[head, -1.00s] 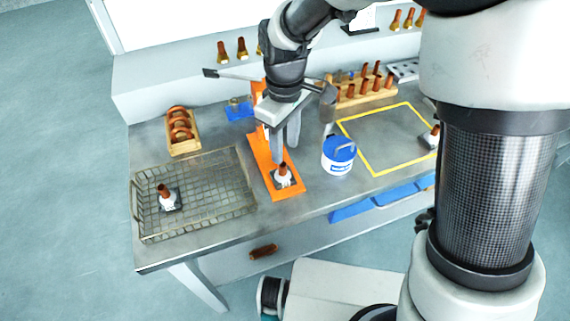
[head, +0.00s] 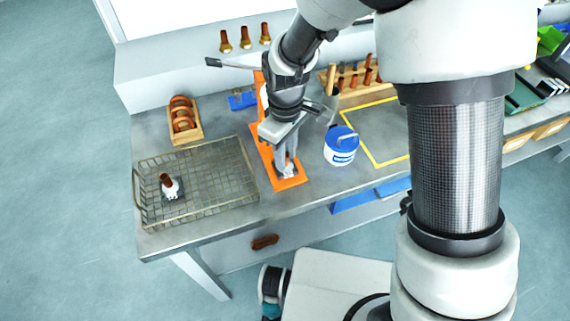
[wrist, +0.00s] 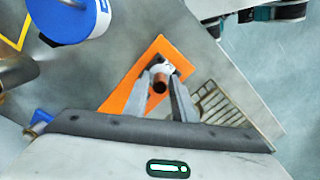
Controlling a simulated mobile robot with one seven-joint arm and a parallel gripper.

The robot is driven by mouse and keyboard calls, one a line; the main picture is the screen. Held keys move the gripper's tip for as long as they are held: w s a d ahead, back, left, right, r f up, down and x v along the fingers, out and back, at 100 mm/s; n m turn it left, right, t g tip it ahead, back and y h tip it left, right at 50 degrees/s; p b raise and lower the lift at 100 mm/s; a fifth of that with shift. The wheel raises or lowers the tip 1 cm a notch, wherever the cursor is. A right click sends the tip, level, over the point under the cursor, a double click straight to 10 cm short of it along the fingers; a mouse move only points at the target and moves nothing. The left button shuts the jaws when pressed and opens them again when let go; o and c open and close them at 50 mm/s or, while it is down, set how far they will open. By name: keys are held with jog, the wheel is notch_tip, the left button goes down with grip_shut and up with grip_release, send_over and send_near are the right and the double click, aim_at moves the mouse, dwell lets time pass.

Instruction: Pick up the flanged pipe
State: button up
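A flanged pipe, with a copper-brown tube, white collar and dark square flange, stands on the orange base plate (head: 295,182) of a press-like stand. In the wrist view the pipe (wrist: 159,84) shows end-on between my fingers. My gripper (head: 286,165) is low over the orange plate and hides most of this pipe in the head view. In the wrist view my gripper (wrist: 161,78) has one finger on each side of the pipe, apart, with no clear grip on it. A second similar flanged pipe (head: 169,187) stands in the wire mesh basket (head: 225,188) at left.
A blue-lidded white tub (head: 341,147) stands close to the right of my gripper. A wooden rack of copper parts (head: 184,138) is behind the basket. A yellow-outlined area (head: 376,118) on the table is partly hidden by my arm.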

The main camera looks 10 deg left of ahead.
grip_shut()
jog(key=shift+r, duration=0.1)
